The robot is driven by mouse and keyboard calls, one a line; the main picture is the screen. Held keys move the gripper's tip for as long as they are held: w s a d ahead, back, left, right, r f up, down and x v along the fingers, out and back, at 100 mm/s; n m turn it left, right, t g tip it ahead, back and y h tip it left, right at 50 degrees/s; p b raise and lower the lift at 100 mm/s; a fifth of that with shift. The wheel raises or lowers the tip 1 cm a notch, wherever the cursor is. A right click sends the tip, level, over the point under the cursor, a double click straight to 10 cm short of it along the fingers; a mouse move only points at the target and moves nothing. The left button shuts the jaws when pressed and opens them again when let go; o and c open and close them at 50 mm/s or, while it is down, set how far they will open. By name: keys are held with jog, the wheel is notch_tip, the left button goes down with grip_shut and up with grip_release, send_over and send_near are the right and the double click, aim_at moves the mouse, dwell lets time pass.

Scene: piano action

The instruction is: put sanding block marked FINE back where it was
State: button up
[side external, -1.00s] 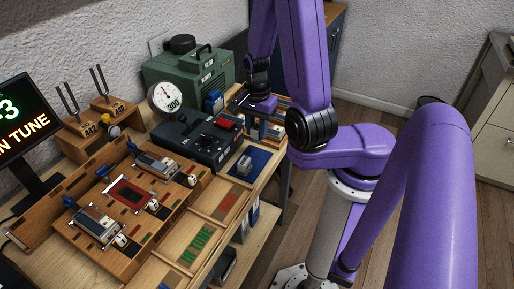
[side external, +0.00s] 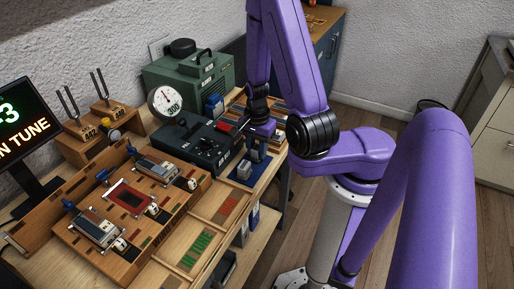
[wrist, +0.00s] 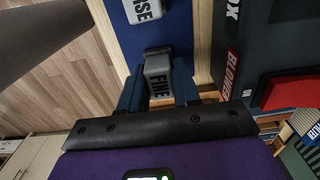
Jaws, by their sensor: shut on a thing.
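The grey sanding block marked FINE (wrist: 158,76) is between the blue fingers of my gripper (wrist: 159,88) in the wrist view, and the gripper is shut on it. In the side view my gripper (side external: 259,146) is over the far part of the blue mat (side external: 240,178). I cannot tell whether the held block touches the mat. A second pale block (side external: 244,167) sits on the mat in front of it. Its label, ending in RSE, partly shows at the top of the wrist view (wrist: 148,10).
A dark box (side external: 195,142) with a red part on top stands just left of the mat. A wooden rack (side external: 272,122) with grey and blue pieces lies behind my gripper. The table's right edge runs close to the mat.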

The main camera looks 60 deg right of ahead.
aim_at(256, 147)
jog(key=shift+f, duration=0.1)
jog(key=o, duration=1)
jog(key=shift+r, duration=6.1)
jog(key=w+a+r+n, duration=0.3)
jog(key=w+a+n, duration=0.25)
jog(key=n, duration=0.65)
jog(key=s+a+r+n, duration=0.1)
jog(key=s+n, duration=0.5)
jog(key=s+a+r+n, duration=0.1)
jog(key=s+a+n, duration=0.1)
jog(key=s+n, duration=0.4)
jog(key=s+a+r+n, duration=0.1)
jog(key=s+a+n, duration=0.1)
jog(key=s+n, duration=0.4)
jog(key=shift+s+a+r+n, duration=0.2)
jog(key=shift+r+n, duration=0.05)
jog(key=shift+n, duration=0.05)
